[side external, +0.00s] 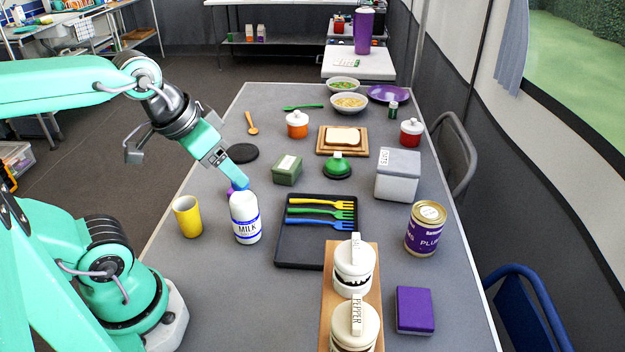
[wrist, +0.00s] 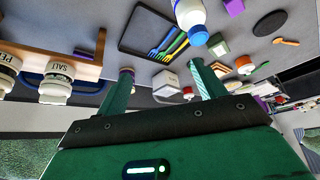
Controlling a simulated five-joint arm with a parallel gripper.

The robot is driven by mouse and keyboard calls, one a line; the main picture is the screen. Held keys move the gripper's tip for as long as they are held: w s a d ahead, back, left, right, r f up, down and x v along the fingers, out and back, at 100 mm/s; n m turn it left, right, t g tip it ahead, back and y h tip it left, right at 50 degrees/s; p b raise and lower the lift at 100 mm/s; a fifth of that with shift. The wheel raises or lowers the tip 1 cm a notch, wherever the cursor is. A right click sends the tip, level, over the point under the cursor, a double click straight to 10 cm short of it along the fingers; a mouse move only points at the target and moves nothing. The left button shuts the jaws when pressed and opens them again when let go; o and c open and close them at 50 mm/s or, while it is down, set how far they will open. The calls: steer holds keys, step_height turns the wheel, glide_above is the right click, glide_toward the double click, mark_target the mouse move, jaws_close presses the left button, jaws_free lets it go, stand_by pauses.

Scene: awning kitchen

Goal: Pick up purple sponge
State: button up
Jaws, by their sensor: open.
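The purple sponge (side external: 415,310) is a flat block with a darker side. It lies on the grey table at the near right in the side external view, right of the wooden board with the salt and pepper jars. My gripper (side external: 230,172) is at the left of the table, up by the blue cap of the milk bottle, far from the sponge. In the wrist view my gripper (wrist: 163,80) has its two fingers spread, with nothing held between them. Whether it touches the bottle cannot be told.
The milk bottle (side external: 245,220) stands by my gripper, with a purple thing (side external: 230,193) partly hidden behind it. A black tray (side external: 290,250) with forks, the salt jar (side external: 354,268), the pepper jar (side external: 355,328) and a plum can (side external: 425,230) lie between gripper and sponge or near it.

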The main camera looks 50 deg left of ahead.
steer(key=shift+c, duration=0.6)
steer(key=shift+w, duration=0.1)
steer(key=w+a+f+n+g, duration=0.3)
steer(key=w+a+f+n, duration=0.15)
steer(key=w+a, duration=0.4)
steer(key=w+a+f, duration=0.1)
steer(key=a+f, duration=0.2)
steer(key=a, duration=0.1)
steer(key=a+f+n+g, duration=0.1)
steer(key=a+f, duration=0.3)
steer(key=w+a+f+n+g, duration=0.1)
steer(key=a+f, duration=0.3)
steer(key=shift+w+a+f, duration=0.1)
steer(key=shift+w+a, duration=0.05)
steer(key=shift+w, duration=0.2)
steer(key=shift+a+f+n+g, duration=0.25)
steer(key=shift+a+f+g, duration=0.05)
steer(key=shift+a+f, duration=0.15)
steer(key=shift+d+f, duration=0.15)
steer(key=shift+f, duration=1.8)
steer(key=shift+d+f, duration=0.1)
steer(key=shift+f, duration=1.85)
